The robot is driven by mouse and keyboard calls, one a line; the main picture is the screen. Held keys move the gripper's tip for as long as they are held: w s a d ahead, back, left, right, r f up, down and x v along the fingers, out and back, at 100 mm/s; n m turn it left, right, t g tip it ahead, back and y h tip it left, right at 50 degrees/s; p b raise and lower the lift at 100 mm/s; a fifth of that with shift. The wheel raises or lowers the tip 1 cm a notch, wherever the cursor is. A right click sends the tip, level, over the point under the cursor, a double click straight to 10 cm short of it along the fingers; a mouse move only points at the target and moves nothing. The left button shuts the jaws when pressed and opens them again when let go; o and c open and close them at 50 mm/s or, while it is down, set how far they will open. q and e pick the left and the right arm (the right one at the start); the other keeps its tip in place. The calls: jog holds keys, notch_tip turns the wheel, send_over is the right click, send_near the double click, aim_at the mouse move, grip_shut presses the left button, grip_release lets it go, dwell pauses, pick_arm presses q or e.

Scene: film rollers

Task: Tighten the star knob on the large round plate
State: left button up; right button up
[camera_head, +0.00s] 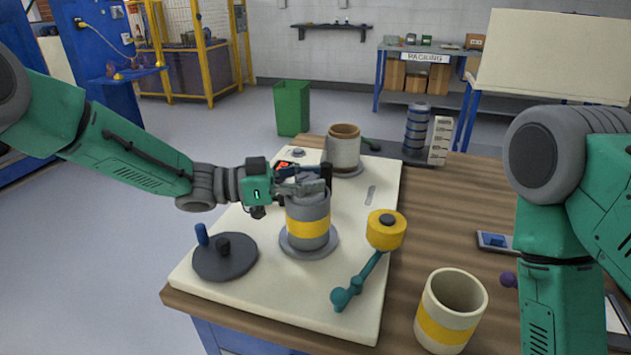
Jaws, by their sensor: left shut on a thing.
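A grey cylinder with a yellow band (308,226) stands upright on a round grey base, right of the plate. My left gripper (305,186) is at the top of this cylinder, shut on its top part, which the fingers mostly hide. It is apart from the dark plate. My right arm comes down at the right edge; its gripper is out of view.
A beige cylinder (344,149) stands behind. A yellow knob on a teal arm (385,230) rises at the board's right edge. A cream cup with a yellow band (450,314) stands front right. The pale board (285,293) is clear at the front.

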pick_arm(q)
jog(key=shift+a+f+m+g+b, duration=0.15)
jog(key=shift+m+g, duration=0.4)
jog(key=shift+g, duration=0.35)
jog(key=shift+a+r+m+g+b, duration=0.15)
jog(key=shift+m+g, duration=0.4)
jog(key=shift+g, duration=0.35)
pick_arm(e)
jog(key=shift+f, duration=0.35)
pick_arm(q)
jog(key=shift+w, duration=0.1)
jog(key=o, duration=1)
jog(key=shift+r, duration=0.1)
jog(key=shift+o, duration=1.3)
jog(key=shift+a, duration=0.65)
jog(key=w+a, duration=0.1)
jog(key=a, duration=1)
pick_arm(e)
jog(key=shift+r, duration=0.15)
